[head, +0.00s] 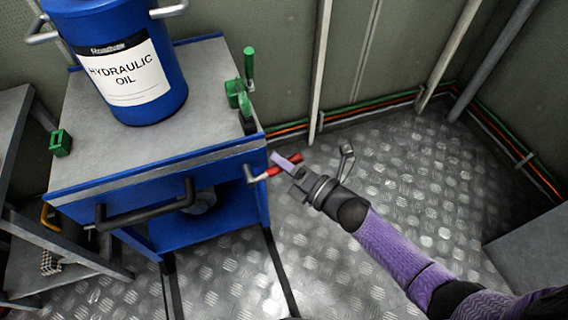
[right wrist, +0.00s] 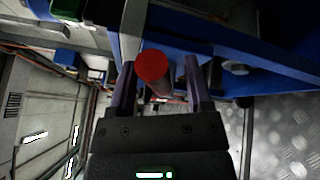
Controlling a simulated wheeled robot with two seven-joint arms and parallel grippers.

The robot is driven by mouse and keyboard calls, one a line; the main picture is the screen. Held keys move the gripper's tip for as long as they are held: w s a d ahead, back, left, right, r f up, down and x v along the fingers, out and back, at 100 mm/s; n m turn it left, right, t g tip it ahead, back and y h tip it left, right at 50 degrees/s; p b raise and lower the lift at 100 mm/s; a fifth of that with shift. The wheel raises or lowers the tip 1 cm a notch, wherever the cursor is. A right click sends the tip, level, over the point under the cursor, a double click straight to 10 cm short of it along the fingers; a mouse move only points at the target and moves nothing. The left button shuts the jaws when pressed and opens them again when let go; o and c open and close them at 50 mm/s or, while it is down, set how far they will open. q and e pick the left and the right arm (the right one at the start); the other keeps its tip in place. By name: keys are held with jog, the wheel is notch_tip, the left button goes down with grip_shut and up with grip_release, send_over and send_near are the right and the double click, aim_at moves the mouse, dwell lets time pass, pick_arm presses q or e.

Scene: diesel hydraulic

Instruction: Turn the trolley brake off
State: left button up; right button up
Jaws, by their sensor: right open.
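The blue trolley (head: 155,185) with a grey top stands at the left in the head view. A red-handled lever (head: 267,174) sticks out from its right side, below the top. More red shows just behind a purple finger of my right gripper (head: 277,164). In the right wrist view, a round red handle end (right wrist: 152,65) lies between the two purple fingers of my right gripper (right wrist: 156,75). The fingers are open, with a gap on the handle's right side. I cannot tell whether the left finger touches it. My left gripper is not in view.
A blue hydraulic oil drum (head: 125,65) stands on the trolley top, with green clamps (head: 240,95) at the right edge. A black push handle (head: 145,207) juts from the front. A metal rack (head: 30,215) stands at left. The tread-plate floor (head: 400,195) to the right is clear.

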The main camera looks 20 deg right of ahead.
grip_shut()
dwell(1.4)
